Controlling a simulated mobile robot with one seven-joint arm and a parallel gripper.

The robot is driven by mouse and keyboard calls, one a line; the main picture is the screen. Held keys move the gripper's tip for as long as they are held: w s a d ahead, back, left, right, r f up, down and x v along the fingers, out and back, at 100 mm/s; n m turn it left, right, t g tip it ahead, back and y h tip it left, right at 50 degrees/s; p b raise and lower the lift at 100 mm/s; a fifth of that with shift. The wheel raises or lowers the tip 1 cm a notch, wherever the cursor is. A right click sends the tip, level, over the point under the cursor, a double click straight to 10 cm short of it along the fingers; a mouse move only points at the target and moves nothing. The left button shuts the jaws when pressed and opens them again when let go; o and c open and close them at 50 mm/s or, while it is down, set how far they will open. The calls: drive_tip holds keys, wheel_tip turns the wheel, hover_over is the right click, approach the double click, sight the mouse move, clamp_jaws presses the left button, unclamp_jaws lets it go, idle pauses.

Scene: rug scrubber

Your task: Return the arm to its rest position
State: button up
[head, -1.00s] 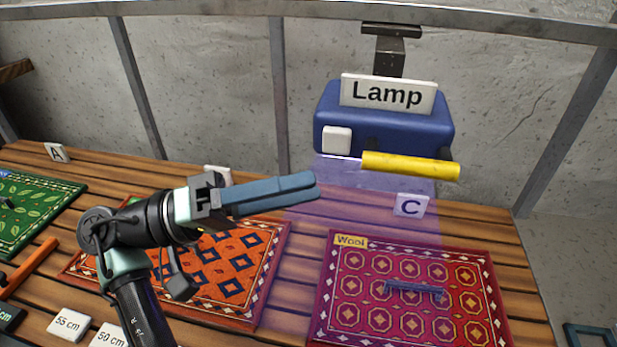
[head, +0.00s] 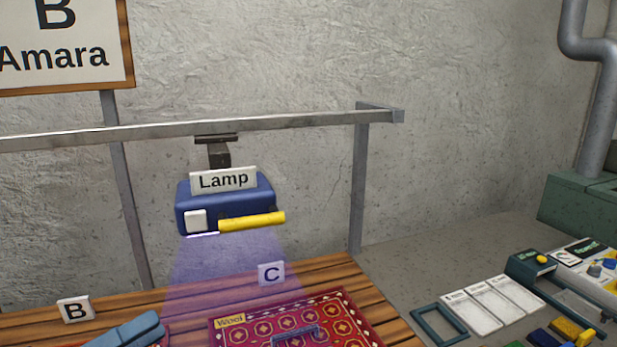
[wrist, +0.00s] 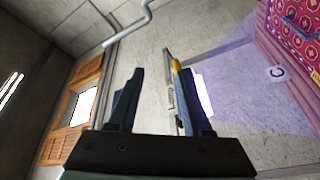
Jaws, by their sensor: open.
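My gripper (head: 127,334) shows at the lower left of the head view, where only its blue-grey fingers are in frame, above the table near the B card. The rest of my arm is out of that view. In the wrist view my gripper (wrist: 160,105) has its two fingers apart with nothing between them. The wall lies behind the fingers there, and the lamp rig is seen past the right finger.
A blue lamp (head: 226,204) with a yellow bar hangs from a metal rail and casts violet light. Below it a red rug (head: 345,318) lies on the wooden table (head: 335,272). A bench with white cards (head: 490,305) and small devices stands at right.

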drive_tip(key=w+d+t+y, duration=0.1)
drive_tip(key=w+d+y, duration=0.35)
drive_tip(key=w, duration=0.45)
drive_tip(key=w+d+r+t+y, duration=0.3)
drive_tip(key=d+r+t+y, duration=0.15)
drive_tip(key=r, duration=0.35)
drive_tip(key=s+d+r+m+t+y, duration=0.1)
drive_tip(key=s+d+r+t+y, duration=0.1)
drive_tip(key=s+d+r+t, duration=0.2)
drive_tip(key=s+d+r+m+t+y, duration=0.1)
drive_tip(key=s+d+r+t+y, duration=0.2)
drive_tip(key=s+r, duration=0.7)
wheel_tip(320, 180, up, 6)
drive_tip(key=shift+d+r+t+y, duration=0.2)
drive_tip(key=shift+d+t+y, duration=0.1)
drive_tip(key=shift+d+t, duration=0.65)
